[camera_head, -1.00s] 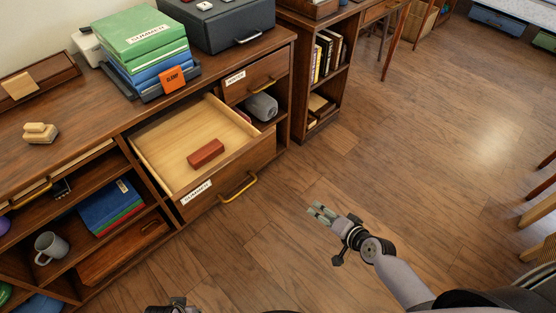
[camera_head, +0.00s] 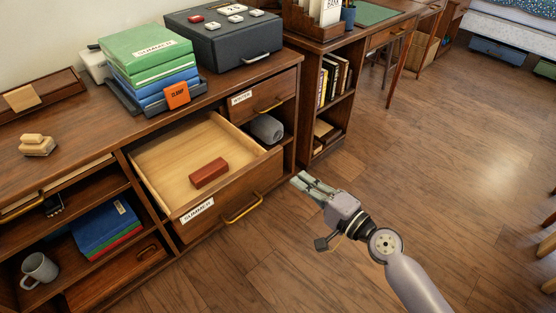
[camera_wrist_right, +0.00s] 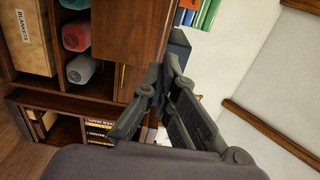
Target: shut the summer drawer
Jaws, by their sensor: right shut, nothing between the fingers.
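The summer drawer (camera_head: 150,158) is pulled out of the wooden cabinet, with its pale inside showing. Its front carries a SUMMER label (camera_head: 197,210) and a brass handle (camera_head: 243,207). A red-brown block (camera_head: 209,173) lies inside on the drawer floor. My right gripper (camera_head: 302,183) is shut and empty, to the right of the drawer front and apart from it in the head view. Its fingers (camera_wrist_right: 160,88) also show in the right wrist view, in front of wooden furniture. My left gripper is out of view.
A smaller labelled drawer (camera_head: 262,101) sits above, and a grey roll (camera_head: 267,128) lies in the cubby below it. Green and blue binders (camera_head: 150,50) and a dark case (camera_head: 222,38) stand on top. A bookcase (camera_head: 326,110) stands to the right. The wooden floor (camera_head: 450,150) is clear.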

